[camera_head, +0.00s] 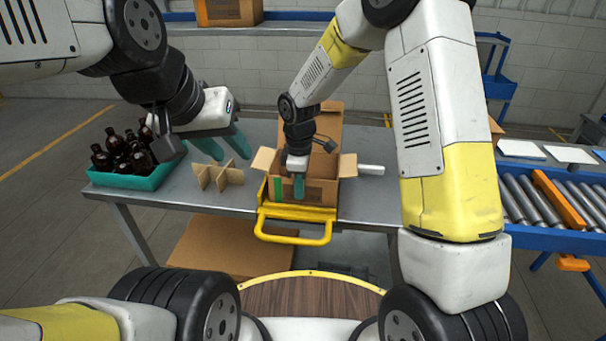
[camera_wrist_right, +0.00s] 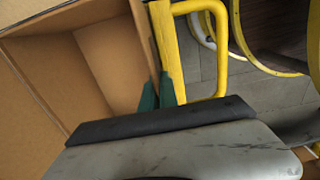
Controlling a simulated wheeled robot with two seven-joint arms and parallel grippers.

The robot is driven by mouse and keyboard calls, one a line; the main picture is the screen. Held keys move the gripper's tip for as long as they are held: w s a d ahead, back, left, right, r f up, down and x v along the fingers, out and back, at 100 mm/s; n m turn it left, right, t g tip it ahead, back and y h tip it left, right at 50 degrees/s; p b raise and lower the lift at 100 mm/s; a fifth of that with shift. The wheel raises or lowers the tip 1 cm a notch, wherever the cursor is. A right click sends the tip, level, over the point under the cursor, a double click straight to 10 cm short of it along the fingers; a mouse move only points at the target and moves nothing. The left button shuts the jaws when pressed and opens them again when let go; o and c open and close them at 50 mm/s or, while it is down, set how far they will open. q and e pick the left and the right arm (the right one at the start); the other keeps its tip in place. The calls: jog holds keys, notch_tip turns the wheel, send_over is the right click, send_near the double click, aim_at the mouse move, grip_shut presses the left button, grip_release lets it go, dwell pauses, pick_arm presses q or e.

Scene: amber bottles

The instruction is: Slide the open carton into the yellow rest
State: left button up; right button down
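The open carton (camera_head: 322,194) is brown, with its flaps spread, and stands at the near edge of the table. The yellow rest (camera_head: 293,238), with a looped handle, is at the carton's near side; how far the carton sits in it is hard to tell. My right gripper (camera_head: 298,188) points down at the carton's near wall. In the right wrist view its green fingers (camera_wrist_right: 158,92) are close together at the wall's edge, seemingly with the wall between them. The carton's inside (camera_wrist_right: 108,60) looks empty there. My left gripper (camera_head: 223,147) is open and empty, above the table left of the carton.
A teal tray (camera_head: 130,180) of amber bottles (camera_head: 122,150) stands at the table's left end. A cardboard divider (camera_head: 216,176) stands between tray and carton. A white cylinder (camera_head: 371,170) lies right of the carton. A roller conveyor (camera_head: 540,205) is at far right. Flat cardboard (camera_head: 225,248) lies below the table.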

jog(key=shift+w+a, duration=0.1)
jog(key=shift+a, duration=0.65)
jog(key=c, duration=1.6)
grip_release()
jog(key=shift+o, duration=0.2)
notch_tip(320, 180, up, 7)
jog(key=shift+f, duration=0.1)
jog(key=shift+r, duration=0.5)
